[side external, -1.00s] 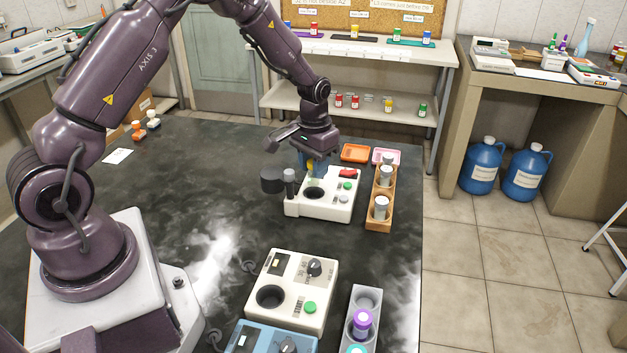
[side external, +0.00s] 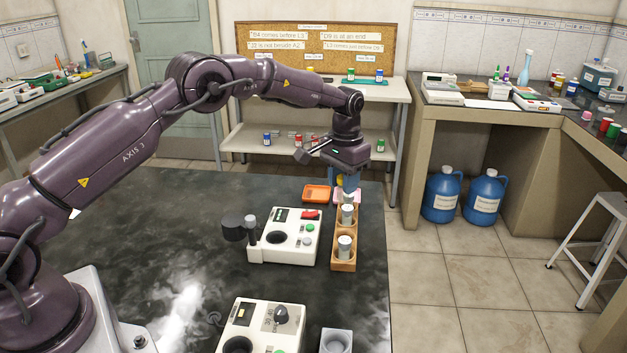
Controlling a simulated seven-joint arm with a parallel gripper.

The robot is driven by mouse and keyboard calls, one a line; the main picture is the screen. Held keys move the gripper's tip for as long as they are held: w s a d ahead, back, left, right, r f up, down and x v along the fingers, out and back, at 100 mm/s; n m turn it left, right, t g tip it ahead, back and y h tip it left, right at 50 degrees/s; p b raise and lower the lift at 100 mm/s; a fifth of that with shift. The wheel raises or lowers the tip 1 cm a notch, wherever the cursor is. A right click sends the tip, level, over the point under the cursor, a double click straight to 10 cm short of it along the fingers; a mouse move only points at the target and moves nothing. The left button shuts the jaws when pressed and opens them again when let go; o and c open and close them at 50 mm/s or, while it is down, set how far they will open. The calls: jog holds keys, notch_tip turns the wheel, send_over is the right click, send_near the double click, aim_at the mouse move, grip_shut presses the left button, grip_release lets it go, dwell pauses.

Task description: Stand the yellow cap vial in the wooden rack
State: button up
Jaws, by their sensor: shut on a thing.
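My gripper (side external: 347,186) hangs pointing down over the far end of the wooden rack. It is shut on the yellow cap vial, whose yellow cap (side external: 340,182) shows between the fingers. Most of the vial is hidden by the fingers, and I cannot tell whether its lower end is inside the rack. The wooden rack (side external: 344,267) runs lengthwise near the right side of the black table. Two grey-topped vials stand in it, one in the near part (side external: 344,246) and one farther back (side external: 347,214).
A white instrument (side external: 284,253) with a dark round well stands just left of the rack. An orange tray (side external: 317,193) and a pink tray (side external: 336,199) lie behind. Another white instrument (side external: 290,312) and a grey rack (side external: 336,342) are in front. The table's left side is clear.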

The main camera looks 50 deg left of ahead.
aim_at(348, 198)
jog(key=shift+w+d+f, duration=0.1)
jog(key=shift+w+d, duration=0.4)
jog(key=shift+d, duration=0.05)
notch_tip(348, 198, down, 4)
jog(key=shift+s+a+f, duration=0.1)
jog(key=shift+a+f, duration=0.05)
jog(key=shift+f, duration=2.35)
jog(key=shift+f, duration=1.4)
jog(key=o, duration=1.2)
jog(key=shift+o, duration=0.2)
jog(key=shift+r, duration=3)
